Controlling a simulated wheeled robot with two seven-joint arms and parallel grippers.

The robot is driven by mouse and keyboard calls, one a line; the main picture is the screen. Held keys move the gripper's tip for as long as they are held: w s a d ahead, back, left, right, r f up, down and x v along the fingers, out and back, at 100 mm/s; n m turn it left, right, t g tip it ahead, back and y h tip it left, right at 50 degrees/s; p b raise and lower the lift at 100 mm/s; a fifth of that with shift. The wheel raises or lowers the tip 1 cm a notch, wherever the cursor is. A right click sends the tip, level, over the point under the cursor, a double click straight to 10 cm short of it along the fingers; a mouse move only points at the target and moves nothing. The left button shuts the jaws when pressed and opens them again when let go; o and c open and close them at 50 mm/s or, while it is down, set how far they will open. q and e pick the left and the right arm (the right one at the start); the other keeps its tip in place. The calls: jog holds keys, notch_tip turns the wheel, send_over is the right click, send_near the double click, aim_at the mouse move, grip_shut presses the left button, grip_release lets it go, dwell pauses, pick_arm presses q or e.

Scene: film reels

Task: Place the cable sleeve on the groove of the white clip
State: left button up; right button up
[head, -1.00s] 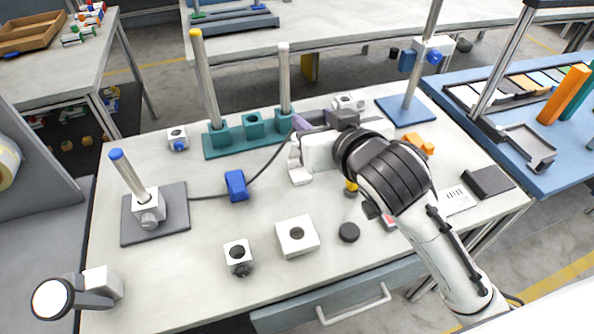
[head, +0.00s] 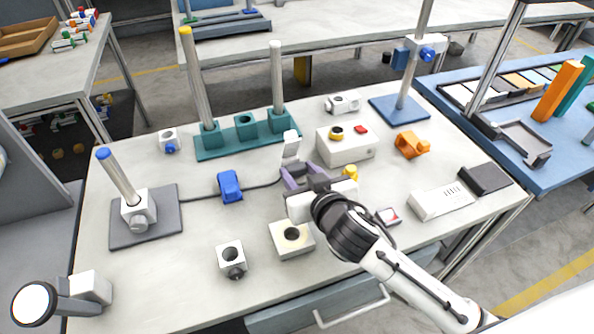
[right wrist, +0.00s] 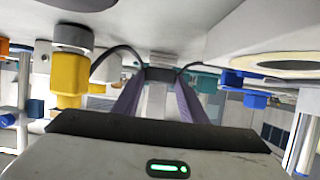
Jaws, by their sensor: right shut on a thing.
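The white clip (head: 291,146) stands on the table near its middle, just behind my right gripper. Its lower part is hidden by the gripper in the head view. My right gripper (head: 300,178) has purple fingers and is low over the table. It is shut on the dark cable sleeve (right wrist: 160,74), which shows between the fingertips in the right wrist view. The black cable (head: 260,185) leaves the sleeve on both sides. It runs left through a blue block (head: 229,186) to the grey stand. I cannot see the clip's groove clearly.
A yellow connector (head: 350,172) and a white box with buttons (head: 345,148) are close to the right gripper. A teal rack (head: 240,135) with upright rods is behind. White holed blocks (head: 291,239) stand in front. Free table lies between the blue block and the front blocks.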

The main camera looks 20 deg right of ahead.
jog(key=shift+x, duration=1)
jog(key=shift+c, duration=0.3)
jog(key=shift+s+f, duration=0.1)
jog(key=shift+f, duration=0.15)
jog(key=shift+f, duration=0.2)
jog(key=o, duration=1.1)
jog(key=shift+r, duration=0.25)
jog(key=v, duration=1.2)
jog(key=shift+r, duration=0.1)
